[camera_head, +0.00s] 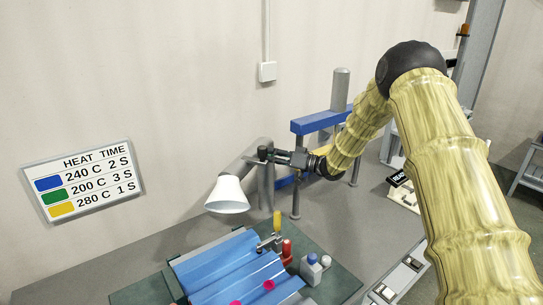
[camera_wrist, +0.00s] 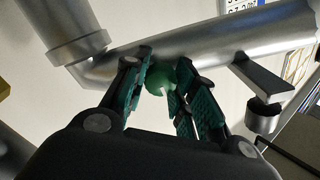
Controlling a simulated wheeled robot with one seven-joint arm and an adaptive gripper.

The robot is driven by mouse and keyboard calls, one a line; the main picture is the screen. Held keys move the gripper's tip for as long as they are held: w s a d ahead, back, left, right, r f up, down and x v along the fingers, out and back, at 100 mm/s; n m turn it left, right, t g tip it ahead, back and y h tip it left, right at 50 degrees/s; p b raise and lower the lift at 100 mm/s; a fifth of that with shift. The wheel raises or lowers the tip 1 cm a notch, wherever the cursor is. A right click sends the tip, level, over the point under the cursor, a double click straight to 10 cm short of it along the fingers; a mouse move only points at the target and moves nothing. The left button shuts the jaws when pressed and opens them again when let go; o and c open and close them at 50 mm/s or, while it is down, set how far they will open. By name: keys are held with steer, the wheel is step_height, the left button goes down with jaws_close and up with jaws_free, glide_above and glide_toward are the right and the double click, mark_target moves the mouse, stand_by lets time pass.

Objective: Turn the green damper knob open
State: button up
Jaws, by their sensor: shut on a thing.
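The green damper knob (camera_wrist: 160,82) is on the side of the silver duct pipe (camera_wrist: 205,45) in the wrist view. My gripper (camera_wrist: 164,76) has one finger on each side of the knob and is shut on it. Parts of the knob are hidden behind the fingers. In the head view, my gripper (camera_head: 266,154) is at the grey duct (camera_head: 264,188) above the white hood (camera_head: 228,193), and the knob cannot be made out there. How far the knob is turned is not clear.
A blue-topped stand (camera_head: 320,122) with a grey cylinder stands behind my arm. Below the hood lies a blue corrugated sheet (camera_head: 215,266) with pink pieces, beside a yellow-handled tool, a red item and small bottles (camera_head: 311,270). A HEAT TIME sign (camera_head: 84,182) hangs on the wall.

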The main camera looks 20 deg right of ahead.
stand_by(0.3)
steer(key=o, duration=1)
steer(key=shift+o, duration=0.2)
steer(key=shift+d, duration=0.1)
steer(key=v, duration=1.2)
